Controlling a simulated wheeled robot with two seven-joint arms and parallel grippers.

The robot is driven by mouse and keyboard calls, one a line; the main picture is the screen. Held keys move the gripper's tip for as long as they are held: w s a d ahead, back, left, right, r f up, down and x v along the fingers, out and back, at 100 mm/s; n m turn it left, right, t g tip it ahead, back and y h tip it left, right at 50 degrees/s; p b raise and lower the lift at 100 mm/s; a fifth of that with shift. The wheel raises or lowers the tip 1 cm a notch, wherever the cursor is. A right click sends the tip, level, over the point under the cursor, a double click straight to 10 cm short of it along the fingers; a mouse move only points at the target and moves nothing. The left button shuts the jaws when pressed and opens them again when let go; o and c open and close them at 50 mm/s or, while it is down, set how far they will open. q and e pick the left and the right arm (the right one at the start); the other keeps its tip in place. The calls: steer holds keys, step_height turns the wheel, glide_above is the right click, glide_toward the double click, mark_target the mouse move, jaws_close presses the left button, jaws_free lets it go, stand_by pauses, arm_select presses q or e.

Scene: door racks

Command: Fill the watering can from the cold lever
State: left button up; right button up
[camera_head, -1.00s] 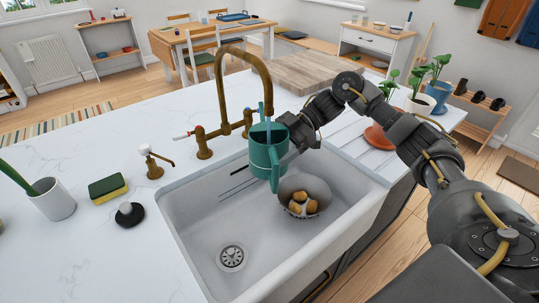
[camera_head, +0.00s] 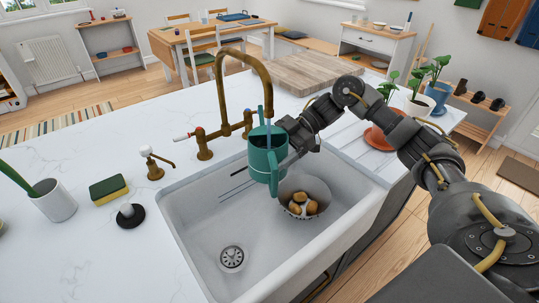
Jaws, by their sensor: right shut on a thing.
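A teal watering can (camera_head: 262,162) hangs above the white sink (camera_head: 190,235), roughly upright, below the outlet of the brass bridge faucet (camera_head: 222,105). My right gripper (camera_head: 284,140) is shut on the watering can from its right side; the fingers are partly hidden behind it. The faucet's lever with a white end (camera_head: 181,138) points left; a red mark shows by its valve. The second lever is not clear behind the spout and can. I cannot see any water stream or the water level. My left gripper is not in view.
The drain (camera_head: 232,257) is at lower left. Potted plants (camera_head: 418,95) are at right.

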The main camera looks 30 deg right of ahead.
steer(key=s+a+p, duration=0.5)
steer(key=s+p, duration=0.1)
steer(key=s, duration=0.1)
steer(key=shift+a+r, duration=0.15)
steer(key=shift+a, duration=0.2)
steer(key=m+t+h, duration=0.1)
steer(key=m+t, duration=0.4)
steer(key=m+t+h+b, duration=0.1)
steer(key=m+t, duration=0.1)
steer(key=t, duration=0.1)
steer(key=shift+s+h, duration=0.3)
stand_by(0.3)
